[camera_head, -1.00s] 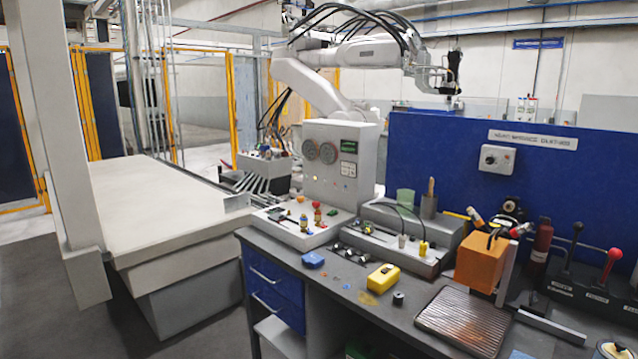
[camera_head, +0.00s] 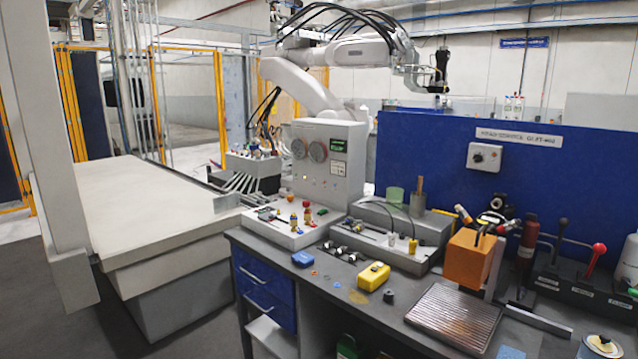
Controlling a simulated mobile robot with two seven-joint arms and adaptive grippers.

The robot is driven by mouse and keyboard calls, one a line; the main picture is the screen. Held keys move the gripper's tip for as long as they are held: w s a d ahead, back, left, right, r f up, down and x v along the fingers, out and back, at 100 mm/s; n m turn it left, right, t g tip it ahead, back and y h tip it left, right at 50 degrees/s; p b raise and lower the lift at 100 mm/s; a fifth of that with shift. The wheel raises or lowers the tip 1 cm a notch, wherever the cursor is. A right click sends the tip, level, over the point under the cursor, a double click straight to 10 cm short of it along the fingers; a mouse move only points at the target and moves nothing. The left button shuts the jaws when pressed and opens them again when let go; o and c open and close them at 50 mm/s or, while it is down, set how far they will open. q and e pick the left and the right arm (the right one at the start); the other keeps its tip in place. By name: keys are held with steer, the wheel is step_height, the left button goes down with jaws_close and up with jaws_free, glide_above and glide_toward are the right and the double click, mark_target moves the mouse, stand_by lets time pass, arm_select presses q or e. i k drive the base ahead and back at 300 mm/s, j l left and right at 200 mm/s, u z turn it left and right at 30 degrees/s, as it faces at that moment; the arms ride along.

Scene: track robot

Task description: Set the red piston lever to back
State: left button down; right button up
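A lever with a red knob (camera_head: 598,248) stands at the right side of the workbench. It rises from a dark lever box (camera_head: 585,287) with pale labels on its front that are too small to read. Beside it on the left is a lever with a black knob (camera_head: 563,222). The red-knobbed lever leans up and to the right in the picture; I cannot tell its exact setting. Neither of my grippers is in view.
The grey workbench (camera_head: 335,283) carries an orange block (camera_head: 468,259), a ribbed metal plate (camera_head: 452,316), a yellow box (camera_head: 374,276) and a red bottle (camera_head: 528,240). A blue panel (camera_head: 430,150) stands behind. A pale platform (camera_head: 150,200) fills the left; dark floor lies in front.

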mark_target(599, 249)
steer(key=z, duration=1.55)
